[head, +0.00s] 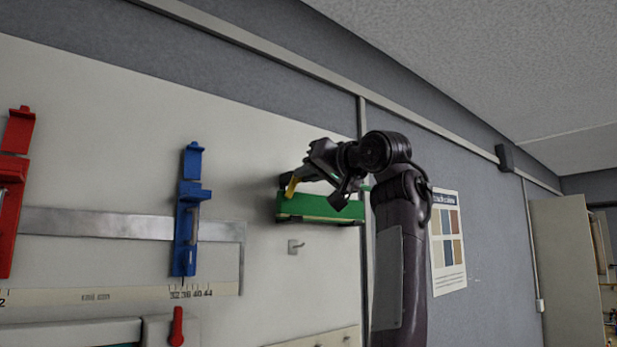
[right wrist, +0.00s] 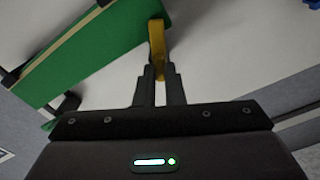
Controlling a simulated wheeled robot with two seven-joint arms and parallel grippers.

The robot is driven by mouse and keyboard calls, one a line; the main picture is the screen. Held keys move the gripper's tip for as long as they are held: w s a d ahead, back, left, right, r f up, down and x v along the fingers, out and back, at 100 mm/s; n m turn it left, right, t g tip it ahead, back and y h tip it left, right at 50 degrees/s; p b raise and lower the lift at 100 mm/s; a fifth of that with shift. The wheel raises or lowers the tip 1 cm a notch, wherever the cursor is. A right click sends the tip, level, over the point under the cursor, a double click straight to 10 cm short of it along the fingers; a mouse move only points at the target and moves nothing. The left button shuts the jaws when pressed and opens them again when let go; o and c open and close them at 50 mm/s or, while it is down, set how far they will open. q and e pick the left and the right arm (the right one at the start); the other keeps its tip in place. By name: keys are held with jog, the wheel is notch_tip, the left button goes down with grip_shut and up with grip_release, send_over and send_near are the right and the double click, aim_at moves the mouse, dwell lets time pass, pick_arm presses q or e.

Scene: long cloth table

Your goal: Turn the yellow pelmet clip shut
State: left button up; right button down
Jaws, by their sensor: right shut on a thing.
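The yellow pelmet clip (head: 291,187) is a small narrow lever at the left end of a green pelmet box (head: 318,207) on the wall panel. In the right wrist view the clip (right wrist: 157,38) stands out from the end of the green box (right wrist: 95,50). My right gripper (head: 298,177) reaches the clip from the right. In the right wrist view its two fingers (right wrist: 159,80) are closed on the clip's near end. The fingers partly cover the clip in the head view. My left gripper is not in view.
A blue bracket (head: 187,215) and a red bracket (head: 12,195) are on the panel to the left, with a metal rule (head: 105,223) by them. A small hook (head: 295,246) sits below the green box. A poster (head: 447,240) hangs on the right.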

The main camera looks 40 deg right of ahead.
jog(key=n, duration=0.4)
jog(key=shift+w+f+n, duration=0.2)
jog(key=shift+f+n, duration=0.15)
jog(key=shift+n, duration=0.05)
dwell(0.4)
jog(key=c, duration=1.8)
grip_release()
jog(key=shift+o, duration=1.4)
jog(key=shift+w, duration=0.15)
jog(key=shift+r, duration=0.1)
jog(key=s+b, duration=0.5)
jog(key=s, duration=0.2)
jog(key=shift+s+d, duration=0.3)
jog(key=shift+s, duration=0.1)
